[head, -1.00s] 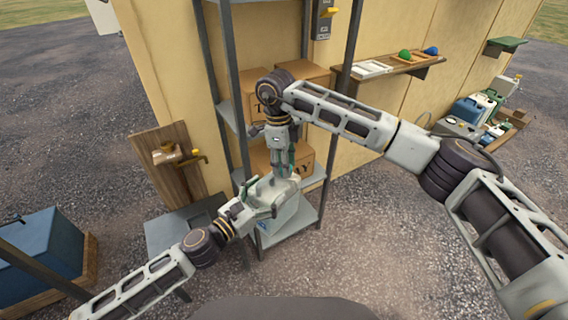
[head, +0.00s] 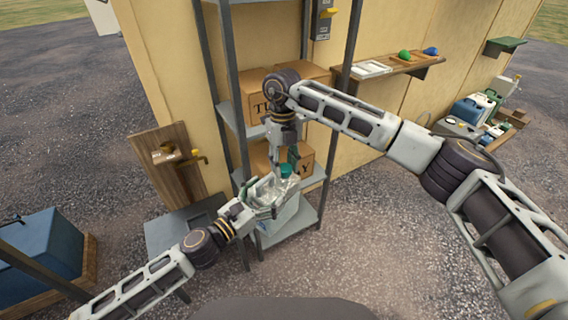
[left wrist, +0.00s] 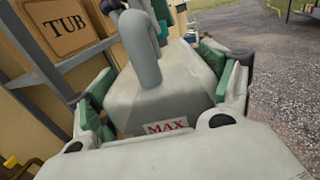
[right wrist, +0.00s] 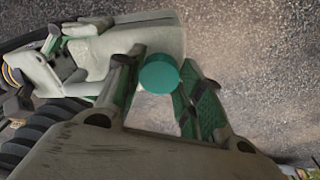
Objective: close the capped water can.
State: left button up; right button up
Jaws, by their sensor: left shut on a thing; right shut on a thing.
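The water can (left wrist: 165,85) is pale, with a red-lettered MAX label and a grey curved tube (left wrist: 147,65) on top. My left gripper (head: 268,195) is shut around its body, with green-padded fingers on both sides in the left wrist view. In the head view the can (head: 286,218) is largely hidden by that gripper, at the front of the shelf rack. The teal cap (right wrist: 159,74) is between the fingertips of my right gripper (right wrist: 160,85), which is shut on it. The cap (head: 286,170) also shows in the head view, above the can. I cannot tell whether it touches the opening.
Cardboard boxes (head: 304,158) stand on the grey shelf rack (head: 229,110) just behind. A wooden board with a yellow tap (head: 197,155) is to the left. A blue bin (head: 38,247) stands at lower left. Open gravel (head: 400,240) lies to the right.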

jog(key=m, duration=0.4)
jog(key=shift+w+d+y, duration=0.1)
jog(key=shift+w+y, duration=0.05)
jog(key=shift+y, duration=0.15)
jog(key=m, duration=0.3)
jog(key=shift+d+m, duration=0.1)
jog(key=shift+m, duration=0.3)
jog(key=o, duration=0.8)
notch_tip(320, 180, up, 12)
jog(key=w, duration=0.1)
jog(key=shift+w+d, duration=0.2)
jog(key=shift+w, duration=0.1)
jog(key=shift+f, duration=0.15)
